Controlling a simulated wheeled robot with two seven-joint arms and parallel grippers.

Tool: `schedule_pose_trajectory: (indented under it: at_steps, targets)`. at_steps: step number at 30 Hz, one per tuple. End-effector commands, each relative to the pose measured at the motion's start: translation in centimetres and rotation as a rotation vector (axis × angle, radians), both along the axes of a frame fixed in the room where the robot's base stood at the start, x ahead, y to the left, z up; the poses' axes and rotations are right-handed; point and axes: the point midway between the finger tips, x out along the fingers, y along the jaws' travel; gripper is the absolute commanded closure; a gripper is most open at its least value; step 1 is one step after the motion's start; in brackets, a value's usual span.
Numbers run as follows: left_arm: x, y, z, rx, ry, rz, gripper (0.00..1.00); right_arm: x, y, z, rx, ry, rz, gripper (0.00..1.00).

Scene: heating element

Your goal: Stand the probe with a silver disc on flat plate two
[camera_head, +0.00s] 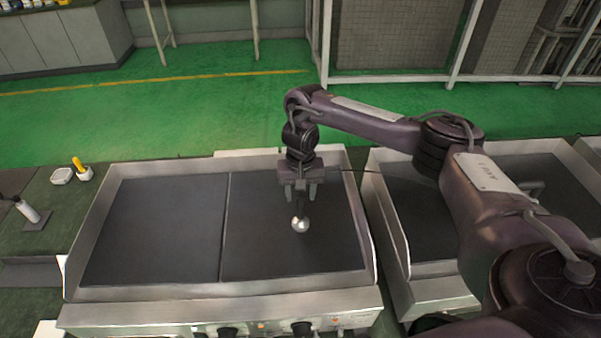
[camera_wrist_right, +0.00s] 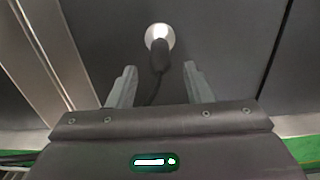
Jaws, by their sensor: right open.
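The probe with a silver disc (camera_head: 300,225) stands on the right-hand dark plate (camera_head: 255,255) of the griddle, its disc down on or near the surface. It also shows in the right wrist view (camera_wrist_right: 159,36), with its dark handle (camera_wrist_right: 160,62) pointing toward the gripper and a thin cable trailing from it. My right gripper (camera_head: 300,192) is open above the probe. In the right wrist view its two fingers (camera_wrist_right: 157,80) are apart on either side of the handle's end, not touching it. My left gripper is not in view.
The left-hand plate (camera_head: 155,228) is bare. Raised metal walls edge the griddle (camera_head: 220,294), with knobs along its front. A second griddle (camera_head: 440,292) stands to the right. A small white container (camera_head: 62,176) and a yellow-handled item (camera_head: 79,165) sit on the left counter.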

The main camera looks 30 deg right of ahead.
Motion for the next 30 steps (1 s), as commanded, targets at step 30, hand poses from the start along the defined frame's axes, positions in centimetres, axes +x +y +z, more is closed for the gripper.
schedule_pose_trajectory:
  at_steps: [30]
  targets:
    - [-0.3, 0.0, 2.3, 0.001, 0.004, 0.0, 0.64, 0.0, 0.0, 6.2, 0.0, 0.001, 0.0, 0.54]
